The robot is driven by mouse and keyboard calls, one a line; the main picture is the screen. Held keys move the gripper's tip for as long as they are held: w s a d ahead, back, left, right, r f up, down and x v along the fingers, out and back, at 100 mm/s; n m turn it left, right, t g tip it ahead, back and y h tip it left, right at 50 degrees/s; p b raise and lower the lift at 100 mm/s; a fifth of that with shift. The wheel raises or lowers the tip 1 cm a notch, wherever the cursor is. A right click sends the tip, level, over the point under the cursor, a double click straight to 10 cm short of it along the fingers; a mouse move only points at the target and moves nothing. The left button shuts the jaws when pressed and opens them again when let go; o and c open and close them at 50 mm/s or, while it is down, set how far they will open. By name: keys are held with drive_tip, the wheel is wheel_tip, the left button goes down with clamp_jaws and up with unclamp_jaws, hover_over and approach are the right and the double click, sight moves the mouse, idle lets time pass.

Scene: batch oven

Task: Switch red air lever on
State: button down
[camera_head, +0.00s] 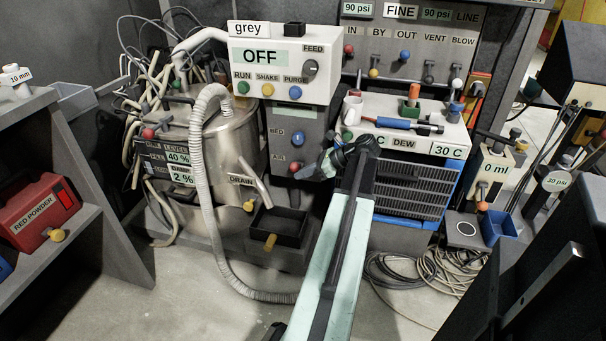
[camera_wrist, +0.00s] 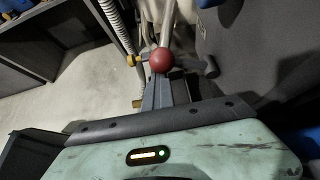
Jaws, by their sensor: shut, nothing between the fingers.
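The red air lever (camera_head: 295,167) shows as a red ball knob below the blue bed knob (camera_head: 298,138), on the dark panel under the grey control box. In the wrist view a red ball (camera_wrist: 162,60) is at the fingertips. My gripper (camera_head: 308,171) is just right of the red knob in the head view. In the wrist view my gripper (camera_wrist: 165,78) has its fingers together, with nothing held between them. I cannot tell whether the fingers touch the ball. The lever's shaft is mostly hidden.
The control box (camera_head: 258,85) above reads OFF. A steel tank (camera_head: 225,145) with a ribbed hose (camera_head: 203,185) stands to the left. A black drain tray (camera_head: 278,232) is below. A dew unit (camera_head: 410,185) is close on the right. The floor in front has free room.

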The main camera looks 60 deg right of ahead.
drive_tip(key=shift+w+d+r, duration=0.1)
idle(0.3)
wheel_tip(320, 180, down, 4)
drive_tip(key=s+a+b, duration=0.1)
drive_tip(key=a+b, duration=0.1)
drive_tip(key=b, duration=0.2)
drive_tip(key=s+d+r+p, duration=0.5)
drive_tip(key=s, duration=0.3)
drive_tip(key=shift+r, duration=0.2)
